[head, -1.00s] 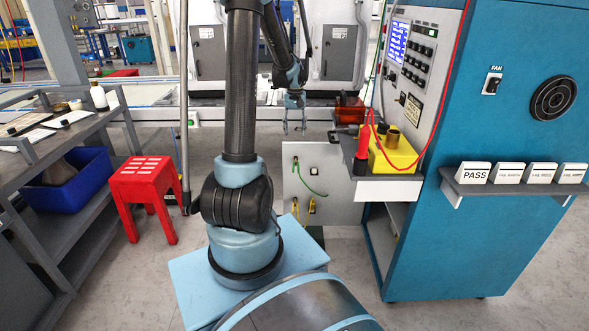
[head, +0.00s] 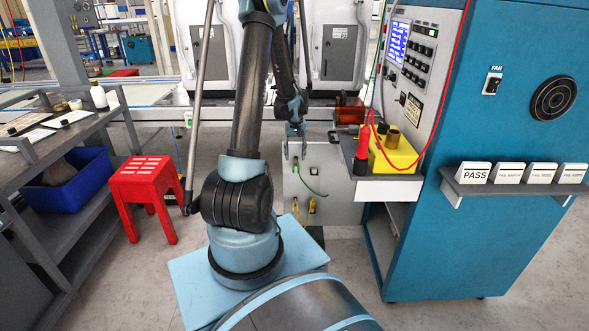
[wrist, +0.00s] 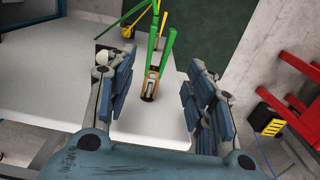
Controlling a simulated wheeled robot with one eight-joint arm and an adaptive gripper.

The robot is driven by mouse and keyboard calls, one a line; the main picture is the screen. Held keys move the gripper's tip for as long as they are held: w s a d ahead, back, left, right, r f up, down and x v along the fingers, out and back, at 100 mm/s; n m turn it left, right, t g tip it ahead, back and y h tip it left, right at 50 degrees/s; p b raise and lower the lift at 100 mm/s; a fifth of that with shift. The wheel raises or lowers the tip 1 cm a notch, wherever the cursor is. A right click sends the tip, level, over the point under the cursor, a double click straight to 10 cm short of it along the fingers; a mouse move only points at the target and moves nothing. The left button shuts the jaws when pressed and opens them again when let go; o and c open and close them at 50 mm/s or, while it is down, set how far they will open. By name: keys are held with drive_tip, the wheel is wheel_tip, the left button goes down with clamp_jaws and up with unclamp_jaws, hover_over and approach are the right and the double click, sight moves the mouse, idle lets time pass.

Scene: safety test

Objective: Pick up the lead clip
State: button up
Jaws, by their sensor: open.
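A clip with a brass-coloured body and dark end (wrist: 151,86) shows in the wrist view, on the pale panel (wrist: 125,122), with a green lead (wrist: 153,40) running from it. My gripper (head: 295,155) is at the top left of that panel. In the wrist view my open gripper (wrist: 158,78) has one finger on each side of the clip. Its jaws hold nothing. I cannot tell how deep the clip sits between them.
Yellow clips (head: 311,206) hang lower on the panel. A shelf with a yellow box (head: 394,152) and a red cylinder (head: 363,142) juts out to the right, beside the blue cabinet (head: 450,240). A red stool (head: 146,185) stands left.

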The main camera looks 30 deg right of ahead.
sight(296, 164)
drive_tip(key=shift+d+f, duration=0.15)
drive_tip(key=shift+f, duration=1.15)
drive_tip(key=shift+d+f, duration=0.1)
drive_tip(key=shift+f, duration=1.2)
drive_tip(key=c, duration=1)
